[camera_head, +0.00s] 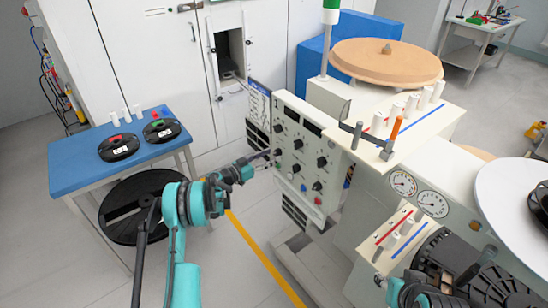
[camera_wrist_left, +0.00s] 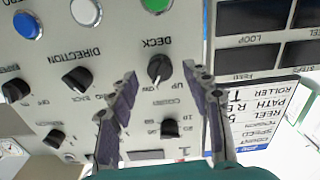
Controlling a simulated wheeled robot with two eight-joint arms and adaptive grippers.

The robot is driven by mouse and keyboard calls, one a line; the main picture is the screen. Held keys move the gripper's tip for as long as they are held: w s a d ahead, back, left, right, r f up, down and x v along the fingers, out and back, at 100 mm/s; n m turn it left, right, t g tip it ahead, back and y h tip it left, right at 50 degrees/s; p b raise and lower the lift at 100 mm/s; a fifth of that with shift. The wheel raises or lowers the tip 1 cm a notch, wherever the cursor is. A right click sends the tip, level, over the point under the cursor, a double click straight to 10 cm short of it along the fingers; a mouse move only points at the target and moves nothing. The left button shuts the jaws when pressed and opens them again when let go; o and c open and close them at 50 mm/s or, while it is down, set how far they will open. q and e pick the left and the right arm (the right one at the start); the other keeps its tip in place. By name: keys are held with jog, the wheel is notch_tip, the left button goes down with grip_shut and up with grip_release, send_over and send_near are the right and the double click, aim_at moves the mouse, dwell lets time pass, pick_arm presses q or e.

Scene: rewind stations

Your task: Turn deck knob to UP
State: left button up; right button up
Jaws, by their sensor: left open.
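The deck knob (camera_wrist_left: 158,70) is a dark round knob on the pale control panel (camera_head: 312,150), with the label DECK beside it and small marks UP and DWN at its edge. The wrist view shows the panel upside down. Its pointer seems to face the small marks; which one I cannot tell. My left gripper (camera_head: 266,154) is at the left part of the panel. In the wrist view its two open fingers (camera_wrist_left: 160,82) are on either side of the knob's place, with no clear contact. My right gripper is not seen; only a teal arm part shows at the lower right.
Other knobs, such as the direction knob (camera_wrist_left: 77,79), and coloured buttons, including a green one (camera_wrist_left: 156,4), are close by. A blue table (camera_head: 85,172) with two black reels stands left. A tan disc (camera_head: 386,62) tops the machine.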

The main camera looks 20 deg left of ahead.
pick_arm(q)
jog(key=shift+x, duration=1.1)
grip_shut()
jog(key=shift+n, duration=0.3)
jog(key=n, duration=1.1)
jog(key=shift+n, duration=0.3)
grip_release()
